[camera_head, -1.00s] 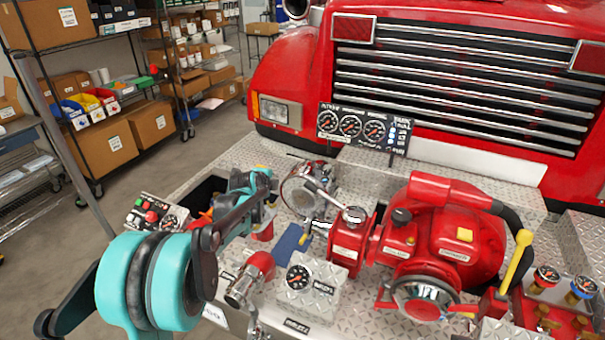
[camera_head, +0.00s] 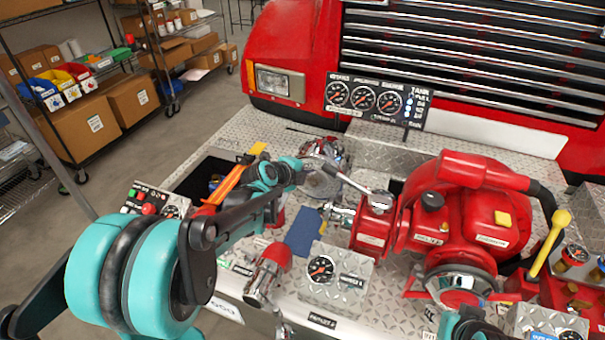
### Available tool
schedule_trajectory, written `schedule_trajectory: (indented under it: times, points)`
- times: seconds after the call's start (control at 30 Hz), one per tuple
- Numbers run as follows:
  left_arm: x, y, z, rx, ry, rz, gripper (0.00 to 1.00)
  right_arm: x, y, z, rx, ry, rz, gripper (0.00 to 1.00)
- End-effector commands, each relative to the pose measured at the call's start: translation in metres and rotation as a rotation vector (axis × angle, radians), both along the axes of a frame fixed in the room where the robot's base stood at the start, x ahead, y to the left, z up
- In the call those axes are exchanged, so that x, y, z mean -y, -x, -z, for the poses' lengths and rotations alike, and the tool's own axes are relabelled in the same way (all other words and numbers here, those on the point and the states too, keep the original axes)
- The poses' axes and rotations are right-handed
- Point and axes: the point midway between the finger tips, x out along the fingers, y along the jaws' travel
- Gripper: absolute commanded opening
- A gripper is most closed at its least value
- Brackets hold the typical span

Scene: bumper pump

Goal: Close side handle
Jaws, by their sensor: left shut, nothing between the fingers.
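The side handle (camera_head: 347,181) is a slim metal lever on top of a small red valve (camera_head: 373,223), left of the big red pump (camera_head: 465,222). It slants up and leftward from the valve. My left arm reaches in from the left. Its gripper (camera_head: 302,174) is shut and empty, left of the lever's free end, over the round metal fitting (camera_head: 320,182). The fingertips are small and partly lost against that fitting, so I cannot tell whether they touch the lever. A teal part of my right arm shows at the bottom edge; its gripper is out of view.
A gauge panel (camera_head: 378,100) stands behind the valve. A gauge box (camera_head: 334,269) and a red-and-chrome fitting (camera_head: 268,270) stand in front. A yellow-knobbed lever (camera_head: 549,243) rises at right. An open recess with orange items (camera_head: 228,185) lies behind my left arm.

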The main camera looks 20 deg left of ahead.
Motion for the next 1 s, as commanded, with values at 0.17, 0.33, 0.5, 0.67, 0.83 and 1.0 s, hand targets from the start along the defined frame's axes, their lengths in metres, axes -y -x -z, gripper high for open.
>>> schedule_trajectory:
  times: [0.17,0.33,0.5,0.67,0.83,1.0]
  points:
    - [0.008,-0.03,0.02,0.001,-0.001,0.001,0.0,0.0,0.0,0.01,0.0,0.0,0.0,0.4]
    - [0.013,-0.047,0.03,0.0,0.0,0.0,0.0,0.0,0.0,0.015,0.0,0.0,0.0,0.4]
    - [0.014,-0.054,0.034,0.0,0.0,-0.001,0.0,0.0,0.0,0.016,0.0,0.0,0.0,0.4]
    - [0.014,-0.054,0.033,0.0,0.0,-0.001,0.0,0.0,0.0,0.016,0.0,0.0,0.0,0.4]
    - [0.014,-0.055,0.033,0.0,0.0,-0.001,0.0,0.0,0.0,0.016,0.0,0.0,0.0,0.4]
    - [0.019,-0.072,0.037,0.0,0.0,0.001,0.0,0.0,0.0,0.019,0.0,0.0,0.0,0.4]
